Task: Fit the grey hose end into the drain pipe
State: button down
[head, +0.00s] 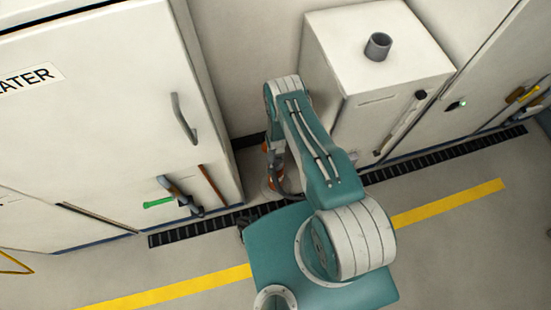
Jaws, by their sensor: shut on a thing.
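A short, upright grey pipe (378,46) with an open top stands on the white box at the upper right; it looks like the drain pipe. My gripper (277,184) is low beside the box's left side, below my bent elbow, and mostly hidden by my own arm. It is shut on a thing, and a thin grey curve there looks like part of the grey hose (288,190). The hose end itself cannot be made out. The gripper is well below and left of the pipe, apart from it.
A white cabinet (100,110) with a grey handle (184,118) stands at left. A grey bent piece (178,193), a green piece (158,203) and a brown stick (213,187) are by its foot. A dark floor grate (440,155) runs along the units.

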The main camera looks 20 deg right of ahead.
jog(key=shift+f, duration=0.55)
dwell(0.6)
grip_release()
notch_tip(320, 180, up, 12)
jog(key=shift+s+f, duration=0.1)
dwell(0.7)
